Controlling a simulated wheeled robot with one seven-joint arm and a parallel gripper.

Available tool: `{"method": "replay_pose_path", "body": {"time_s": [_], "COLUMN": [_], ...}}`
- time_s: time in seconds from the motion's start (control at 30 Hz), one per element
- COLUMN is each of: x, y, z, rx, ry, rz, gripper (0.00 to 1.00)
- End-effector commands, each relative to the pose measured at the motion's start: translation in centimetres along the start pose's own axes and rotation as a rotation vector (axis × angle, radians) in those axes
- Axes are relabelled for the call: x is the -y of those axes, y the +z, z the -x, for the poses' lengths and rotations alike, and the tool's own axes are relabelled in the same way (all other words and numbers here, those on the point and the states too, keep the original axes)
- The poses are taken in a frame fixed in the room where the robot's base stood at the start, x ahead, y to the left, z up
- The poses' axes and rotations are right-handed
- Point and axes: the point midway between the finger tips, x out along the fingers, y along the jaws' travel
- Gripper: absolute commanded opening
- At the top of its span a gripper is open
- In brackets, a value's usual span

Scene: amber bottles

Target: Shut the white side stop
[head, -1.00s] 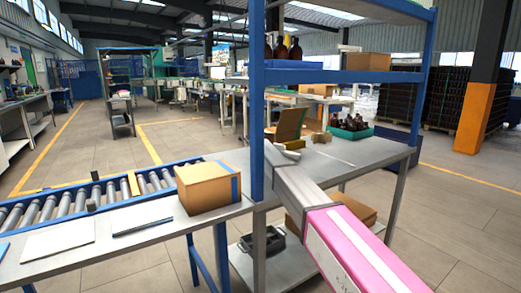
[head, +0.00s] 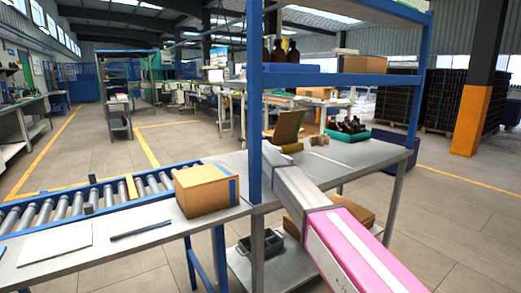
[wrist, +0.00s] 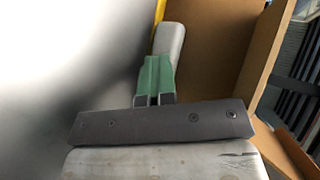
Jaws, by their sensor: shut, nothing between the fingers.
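My gripper (wrist: 154,80) shows in the wrist view as two green fingers pressed together, with nothing between them. A pale, rounded grey-white piece (wrist: 170,40) lies just beyond the fingertips. It may be the white side stop, but I cannot tell for sure, nor whether the fingers touch it. In the head view my arm reaches from the lower right towards the bench behind the blue shelf post, and its end is hidden there. An open cardboard box (wrist: 215,50) is right of the fingers in the wrist view; it also shows in the head view (head: 288,126).
A closed carton (head: 203,190) sits on the bench left of the blue post (head: 255,110). A roller conveyor (head: 75,205) runs behind it. A green bin (head: 347,136) of dark bottles stands further right. A pale blurred surface (wrist: 55,70) fills the wrist view's left.

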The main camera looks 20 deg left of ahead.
Motion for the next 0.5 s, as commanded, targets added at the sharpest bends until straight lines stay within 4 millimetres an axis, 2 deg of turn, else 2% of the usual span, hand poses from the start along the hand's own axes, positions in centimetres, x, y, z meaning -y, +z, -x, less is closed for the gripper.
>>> {"method": "replay_pose_path", "body": {"time_s": [0.03,0.27,0.37,0.5], "x": [0.4,0.5,0.5,0.5], "y": [-0.3,-0.4,-0.4,-0.5], "z": [-0.7,-0.7,-0.2,1.4], "rx": [-0.005,-0.006,-0.006,-0.007], "ry": [-0.005,-0.006,-0.007,-0.007], "rz": [0.003,0.004,0.004,0.004], "gripper": [0.0,0.0,0.0,0.0]}}
